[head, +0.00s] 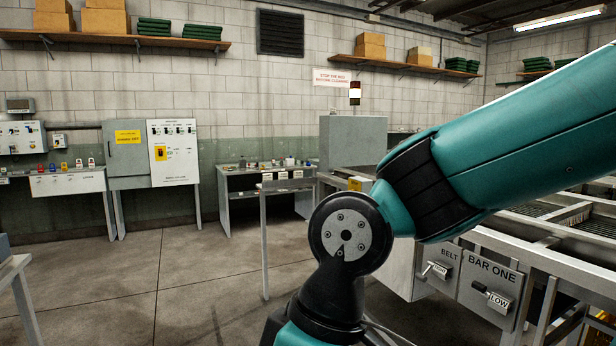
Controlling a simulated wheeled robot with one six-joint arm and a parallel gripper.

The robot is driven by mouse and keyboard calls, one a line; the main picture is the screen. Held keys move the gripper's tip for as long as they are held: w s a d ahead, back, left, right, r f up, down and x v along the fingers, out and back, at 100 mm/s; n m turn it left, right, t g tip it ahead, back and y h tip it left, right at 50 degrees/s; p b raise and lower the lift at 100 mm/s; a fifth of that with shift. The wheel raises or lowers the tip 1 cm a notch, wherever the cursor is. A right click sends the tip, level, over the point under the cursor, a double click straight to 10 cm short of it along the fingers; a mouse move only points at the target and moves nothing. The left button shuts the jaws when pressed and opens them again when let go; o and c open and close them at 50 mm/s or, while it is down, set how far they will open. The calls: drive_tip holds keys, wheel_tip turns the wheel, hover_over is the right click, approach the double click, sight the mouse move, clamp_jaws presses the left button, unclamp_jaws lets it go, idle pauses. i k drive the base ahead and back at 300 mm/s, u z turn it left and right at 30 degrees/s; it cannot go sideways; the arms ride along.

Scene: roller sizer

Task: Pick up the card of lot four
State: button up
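I cannot pick out the card of lot four. Several small pale cards (283,175) show along the edge of a narrow stand near the middle, too small to read. My teal and black arm crosses the right half of the view and hides part of what lies behind it. My gripper is out of view.
A bench (228,190) with small items stands by the back wall. Grey cabinets (128,158) and a shelf with coloured padlocks (66,181) are at left. The sizer (437,266), with BELT and BAR ONE levers, fills the right. Open floor (185,270) lies at centre left.

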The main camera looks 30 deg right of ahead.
sight(298, 175)
drive_tip(key=z, duration=0.6)
drive_tip(key=i, duration=2)
drive_tip(key=z, duration=0.3)
drive_tip(key=i, duration=1)
drive_tip(key=u, duration=0.15)
